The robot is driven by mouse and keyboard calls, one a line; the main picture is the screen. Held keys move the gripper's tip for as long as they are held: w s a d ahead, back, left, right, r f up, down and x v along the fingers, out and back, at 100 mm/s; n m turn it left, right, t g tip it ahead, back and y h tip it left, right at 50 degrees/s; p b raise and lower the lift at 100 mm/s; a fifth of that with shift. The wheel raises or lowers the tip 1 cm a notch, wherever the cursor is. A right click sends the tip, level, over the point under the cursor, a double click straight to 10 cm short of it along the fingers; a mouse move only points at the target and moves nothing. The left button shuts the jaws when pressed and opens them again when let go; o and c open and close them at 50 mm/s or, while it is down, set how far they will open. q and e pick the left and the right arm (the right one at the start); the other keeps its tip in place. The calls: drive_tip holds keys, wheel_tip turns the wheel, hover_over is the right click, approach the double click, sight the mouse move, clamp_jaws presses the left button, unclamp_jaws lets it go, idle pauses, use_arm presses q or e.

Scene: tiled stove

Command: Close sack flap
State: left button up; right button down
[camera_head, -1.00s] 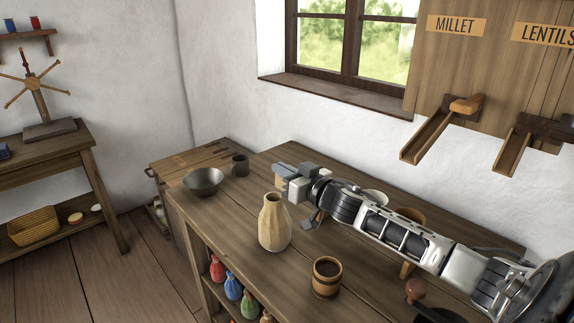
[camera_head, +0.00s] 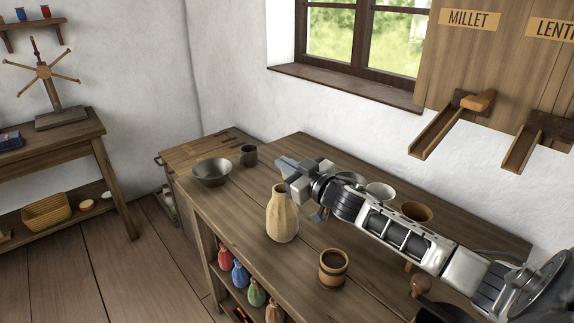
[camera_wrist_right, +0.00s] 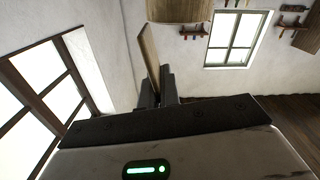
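A pale beige sack (camera_head: 282,217) with a narrow neck stands upright on the wooden table in the head view. In the right wrist view, the two dark fingers (camera_wrist_right: 157,88) are close together. A thin wooden-coloured strip (camera_wrist_right: 149,52) shows beyond them; I cannot tell whether it is between them or behind. My left gripper is not in view.
On the table (camera_head: 245,205) are a grey bowl (camera_head: 212,172), a dark mug (camera_head: 249,155), a wooden cup (camera_head: 333,267), a white bowl (camera_head: 381,192) and a brown bowl (camera_head: 416,211). Several coloured small sacks (camera_head: 240,273) sit on the shelf below. Wooden chutes (camera_head: 437,133) jut from the wall.

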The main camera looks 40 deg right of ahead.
drive_tip(key=c, duration=1.6)
unclamp_jaws()
drive_tip(key=shift+s+f, duration=0.15)
drive_tip(key=shift+s, duration=0.45)
drive_tip(key=s, duration=0.5)
drive_tip(key=s+d, duration=0.1)
drive_tip(key=s, duration=0.3)
drive_tip(key=s+b, duration=0.1)
drive_tip(key=s, duration=0.4)
drive_tip(key=shift+s+d, duration=0.15)
drive_tip(key=shift+s, duration=0.2)
